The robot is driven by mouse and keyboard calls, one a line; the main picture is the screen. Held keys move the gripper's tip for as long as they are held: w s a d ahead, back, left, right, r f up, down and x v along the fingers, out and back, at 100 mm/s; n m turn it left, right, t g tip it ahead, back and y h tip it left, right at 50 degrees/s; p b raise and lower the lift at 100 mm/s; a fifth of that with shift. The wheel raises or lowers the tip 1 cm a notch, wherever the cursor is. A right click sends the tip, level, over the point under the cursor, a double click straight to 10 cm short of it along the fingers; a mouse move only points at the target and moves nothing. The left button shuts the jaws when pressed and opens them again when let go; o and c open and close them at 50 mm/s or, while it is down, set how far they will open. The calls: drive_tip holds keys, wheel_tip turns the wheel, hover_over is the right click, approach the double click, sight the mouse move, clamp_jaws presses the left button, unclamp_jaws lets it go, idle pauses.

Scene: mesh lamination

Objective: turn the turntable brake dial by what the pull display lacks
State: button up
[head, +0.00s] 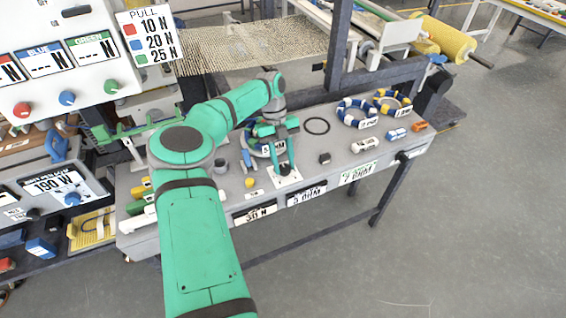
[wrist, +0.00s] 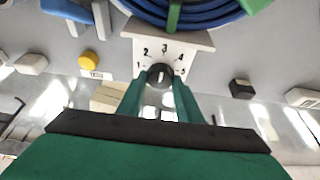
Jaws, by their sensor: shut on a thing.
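My gripper (head: 285,172) is shut on a small black dial knob (wrist: 160,76), one green finger on each side. The knob sits at the front of a white scale plate (wrist: 170,44) numbered 1 to 5. Its light mark seems to point up, near the 3. In the head view the plate (head: 288,182) lies on the grey bench, and my gripper hides the knob. A PULL card (head: 150,36) lists red 10 N, blue 20 N and green 25 N. A display on the bench front (head: 254,213) appears to read 30 N.
A blue coil (wrist: 200,12) lies just behind the plate. A yellow button (wrist: 88,60) is left of it and a black block (wrist: 242,88) right. Open floor (head: 470,220) lies to the right.

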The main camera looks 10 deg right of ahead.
drive_tip(key=o, duration=1)
drive_tip(key=v, duration=1)
drive_tip(key=shift+w+r, duration=0.15)
drive_tip(key=shift+r, duration=0.15)
